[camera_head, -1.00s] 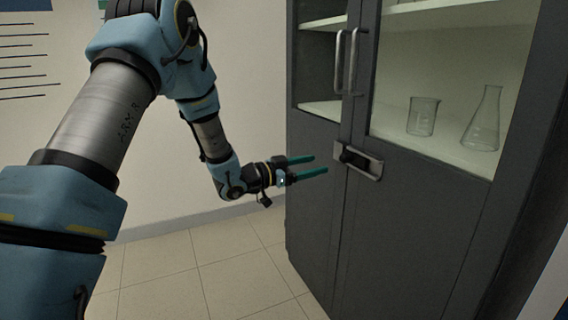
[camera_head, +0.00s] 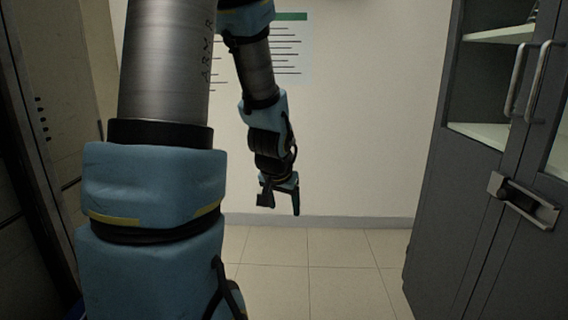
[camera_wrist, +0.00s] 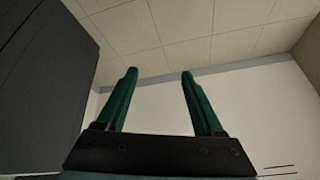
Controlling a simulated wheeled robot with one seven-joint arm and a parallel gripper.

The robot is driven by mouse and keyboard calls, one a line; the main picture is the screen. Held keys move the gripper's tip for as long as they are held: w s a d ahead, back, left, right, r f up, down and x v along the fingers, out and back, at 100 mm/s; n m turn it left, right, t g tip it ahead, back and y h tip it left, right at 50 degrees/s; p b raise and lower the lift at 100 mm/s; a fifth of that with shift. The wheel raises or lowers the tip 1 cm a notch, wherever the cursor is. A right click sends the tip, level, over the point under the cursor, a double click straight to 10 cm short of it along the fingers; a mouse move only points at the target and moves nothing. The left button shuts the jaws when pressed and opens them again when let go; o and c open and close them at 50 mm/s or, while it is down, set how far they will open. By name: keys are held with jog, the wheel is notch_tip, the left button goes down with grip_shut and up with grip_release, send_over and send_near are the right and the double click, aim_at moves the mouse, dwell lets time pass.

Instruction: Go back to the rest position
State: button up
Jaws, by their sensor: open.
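My gripper (camera_head: 284,205) hangs below my bent arm in the middle of the head view, in front of the pale wall and above the tiled floor. Its fingers point downward and away. In the wrist view my gripper (camera_wrist: 159,73) shows two green fingers spread well apart. Nothing is between them. The gripper touches nothing that I can see.
A dark grey cabinet (camera_head: 478,160) with handles and a latch (camera_head: 523,200) stands at the right, apart from my arm. A dark upright structure (camera_head: 35,140) is at the far left. A chart (camera_head: 290,55) hangs on the wall. The tiled floor (camera_head: 340,285) between is clear.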

jog(key=s+a+r+n+g+y+p, duration=0.1)
jog(key=s+a+n+g, duration=0.15)
jog(key=s, duration=0.35)
jog(key=s+a+r+n+g+p, duration=0.1)
jog(key=s+a, duration=0.3)
jog(key=s, duration=0.2)
notch_tip(320, 180, up, 17)
jog(key=p, duration=1.7)
jog(key=shift+f, duration=0.15)
